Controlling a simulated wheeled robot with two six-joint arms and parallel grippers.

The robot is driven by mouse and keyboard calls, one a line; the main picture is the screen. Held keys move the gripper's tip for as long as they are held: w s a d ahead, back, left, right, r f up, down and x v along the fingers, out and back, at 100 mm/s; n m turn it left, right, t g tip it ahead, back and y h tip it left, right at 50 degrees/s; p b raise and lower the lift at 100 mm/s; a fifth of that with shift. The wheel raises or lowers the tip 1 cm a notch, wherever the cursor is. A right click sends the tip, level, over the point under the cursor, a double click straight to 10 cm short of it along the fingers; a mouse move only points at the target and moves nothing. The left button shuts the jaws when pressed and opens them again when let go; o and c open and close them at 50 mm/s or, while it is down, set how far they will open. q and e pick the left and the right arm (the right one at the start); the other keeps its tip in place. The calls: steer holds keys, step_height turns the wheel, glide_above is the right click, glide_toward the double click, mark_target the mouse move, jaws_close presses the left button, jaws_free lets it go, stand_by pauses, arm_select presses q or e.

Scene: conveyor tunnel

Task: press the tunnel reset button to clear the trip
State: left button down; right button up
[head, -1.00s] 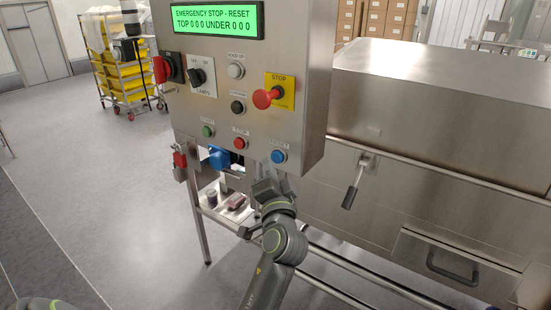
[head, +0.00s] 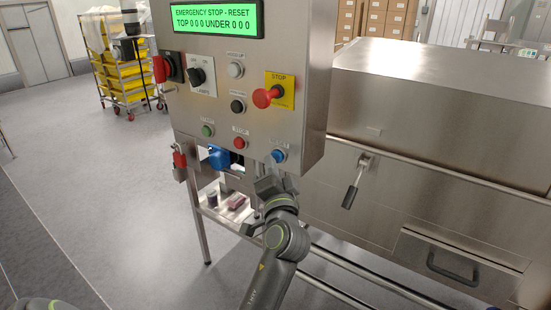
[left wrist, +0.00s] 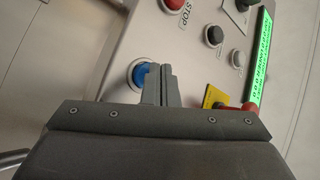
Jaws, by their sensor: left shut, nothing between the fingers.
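The blue button (head: 278,156) sits at the lower right of the steel control panel (head: 215,110), under a small label that looks like RESET. My left gripper (head: 271,168) is shut and empty, with its tips right at the lower edge of this button. In the left wrist view the shut fingers (left wrist: 161,84) stand beside the blue button (left wrist: 143,74) and overlap its right part. I cannot tell whether they touch it. The green display (head: 214,19) reads EMERGENCY STOP - RESET. My right gripper is not in view.
A red mushroom stop button (head: 264,98) on a yellow plate sticks out above the blue one. A red button (head: 240,143) and a green button (head: 207,131) are to its left. A lever handle (head: 352,187) on the steel housing is to the right.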

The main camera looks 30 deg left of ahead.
arm_select(q)
steer(key=shift+w, duration=0.5)
stand_by(0.8)
steer(key=shift+s, duration=0.95)
steer(key=s+p, duration=0.1)
steer(key=s, duration=0.4)
steer(key=shift+a, duration=0.2)
stand_by(0.5)
